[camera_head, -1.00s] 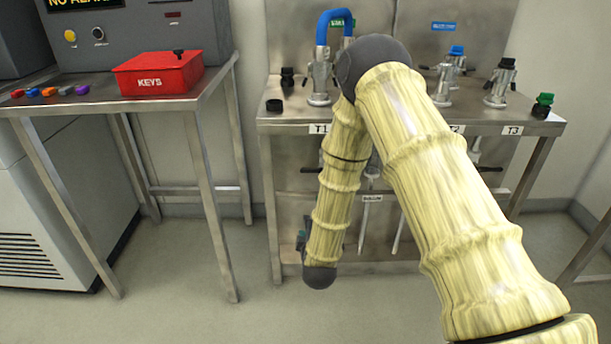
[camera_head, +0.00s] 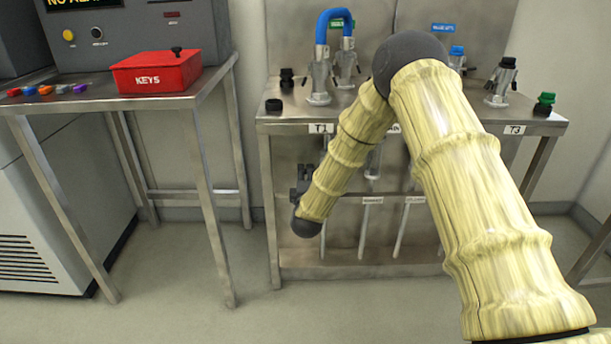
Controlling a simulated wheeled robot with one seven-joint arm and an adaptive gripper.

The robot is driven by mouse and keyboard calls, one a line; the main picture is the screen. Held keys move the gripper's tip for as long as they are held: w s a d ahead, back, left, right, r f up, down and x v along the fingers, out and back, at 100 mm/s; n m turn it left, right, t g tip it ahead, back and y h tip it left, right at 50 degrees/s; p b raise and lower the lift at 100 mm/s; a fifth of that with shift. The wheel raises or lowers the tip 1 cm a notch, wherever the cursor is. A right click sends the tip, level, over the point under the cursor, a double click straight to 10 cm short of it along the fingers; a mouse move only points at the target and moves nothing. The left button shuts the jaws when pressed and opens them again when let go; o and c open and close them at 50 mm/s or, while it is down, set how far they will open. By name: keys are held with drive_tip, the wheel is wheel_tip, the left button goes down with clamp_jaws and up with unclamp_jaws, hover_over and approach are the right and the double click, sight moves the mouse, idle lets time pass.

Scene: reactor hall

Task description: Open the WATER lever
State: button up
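The metal valve stand (camera_head: 290,125) is at the centre, with pipes running down its open front. Small white labels hang on its lower rail, one at centre (camera_head: 372,200) and one to its right (camera_head: 413,199); their text is too small to read. I cannot pick out the WATER lever; my arm covers part of the front. My gripper (camera_head: 302,180) shows as a small dark shape at the end of my arm, before the left part of the stand's front. Its fingers are too unclear to tell open from shut, and I cannot tell if it touches anything.
A blue hose (camera_head: 322,28) loops between fittings on the stand top, above the T1 label (camera_head: 320,128). The T3 label (camera_head: 514,130) is at right. A side table (camera_head: 160,103) at left bears a red KEYS box (camera_head: 158,75). Floor between is clear.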

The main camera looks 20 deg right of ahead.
drive_tip(key=shift+x, duration=1.35)
clamp_jaws()
